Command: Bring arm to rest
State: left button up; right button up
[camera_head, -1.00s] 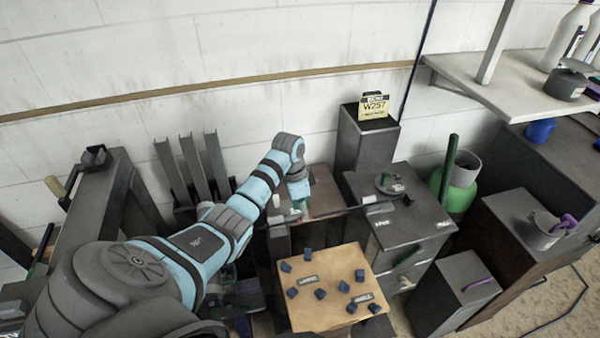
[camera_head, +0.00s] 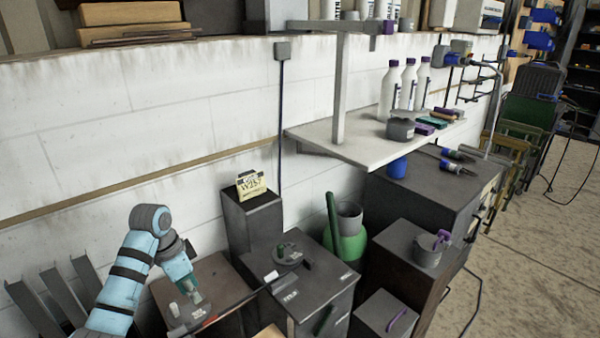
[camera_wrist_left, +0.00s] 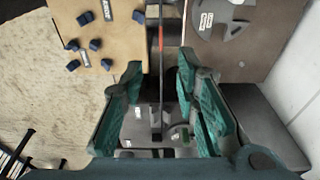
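My left arm (camera_head: 128,262) comes in from the lower left in the head view, blue with dark bands. Its green left gripper (camera_head: 190,290) points down over a brown-topped stand (camera_head: 215,276). In the left wrist view, the two green fingers of the left gripper (camera_wrist_left: 160,85) stand well apart. A thin rod (camera_wrist_left: 162,45) shows in the gap between them, and I cannot tell how far below the fingertips it lies. Nothing is clamped between the fingers. My right gripper is in neither view.
A dark cabinet (camera_head: 305,293) and a pedestal with a yellow sign (camera_head: 251,183) stand right of the gripper. A green cylinder (camera_head: 342,246) is behind. A wall shelf (camera_head: 345,148) holds white bottles. A tan board (camera_wrist_left: 115,20) carries several blue blocks. Open floor lies far right.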

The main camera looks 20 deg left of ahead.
pick_arm(q)
jog(key=s+d+f+n+y, duration=0.1)
jog(key=s+d+f+n, duration=0.1)
jog(key=s+d+f, duration=0.9)
jog(key=s+d+n+t, duration=0.2)
jog(key=s+d+n, duration=0.15)
jog(key=s, duration=1.15)
notch_tip(320, 180, down, 20)
jog(key=a+g+y, duration=0.1)
jog(key=a, duration=0.1)
jog(key=s+f+n+g+b, duration=0.1)
jog(key=s+f, duration=1.2)
jog(key=s, duration=0.2)
jog(key=shift+a+f, duration=0.25)
jog(key=shift+a, duration=0.15)
